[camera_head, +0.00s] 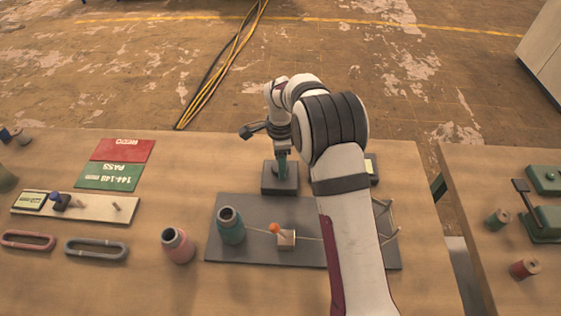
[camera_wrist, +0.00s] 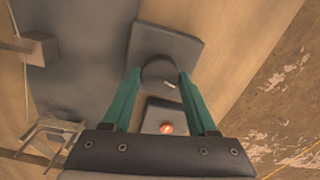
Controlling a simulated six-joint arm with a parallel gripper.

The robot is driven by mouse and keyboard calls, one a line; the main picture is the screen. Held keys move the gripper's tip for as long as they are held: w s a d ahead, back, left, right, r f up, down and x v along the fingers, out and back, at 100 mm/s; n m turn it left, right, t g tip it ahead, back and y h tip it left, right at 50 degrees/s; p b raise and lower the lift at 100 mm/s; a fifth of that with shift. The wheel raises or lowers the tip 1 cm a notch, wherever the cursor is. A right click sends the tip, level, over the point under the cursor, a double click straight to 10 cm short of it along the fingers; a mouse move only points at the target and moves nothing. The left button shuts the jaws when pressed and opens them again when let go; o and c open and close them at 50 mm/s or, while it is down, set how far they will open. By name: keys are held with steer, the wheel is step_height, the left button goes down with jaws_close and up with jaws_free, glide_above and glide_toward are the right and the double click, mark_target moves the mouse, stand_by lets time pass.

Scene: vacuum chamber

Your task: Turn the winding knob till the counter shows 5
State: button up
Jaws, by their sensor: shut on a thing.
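The winding knob (camera_wrist: 157,73) is a dark round knob with a short white mark, on a dark square base (camera_wrist: 172,40) in the wrist view. The base (camera_head: 279,186) also shows in the head view, at the back of the table. My gripper (camera_wrist: 158,82) is shut on the knob, one teal finger on each side; in the head view my gripper (camera_head: 282,158) points down onto it. A dark box with a pale display (camera_head: 373,166), likely the counter, is partly hidden behind my arm. I cannot read a number on it.
A dark mat (camera_head: 225,255) in front holds a teal spool (camera_head: 231,226) and a small block with an orange ball (camera_head: 275,229). A wire rack (camera_head: 388,218) stands right. A dark box with a red round spot (camera_wrist: 167,128) sits close beside the knob base.

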steer(key=o, duration=1.4)
step_height(320, 180, up, 16)
steer(key=shift+f, duration=0.1)
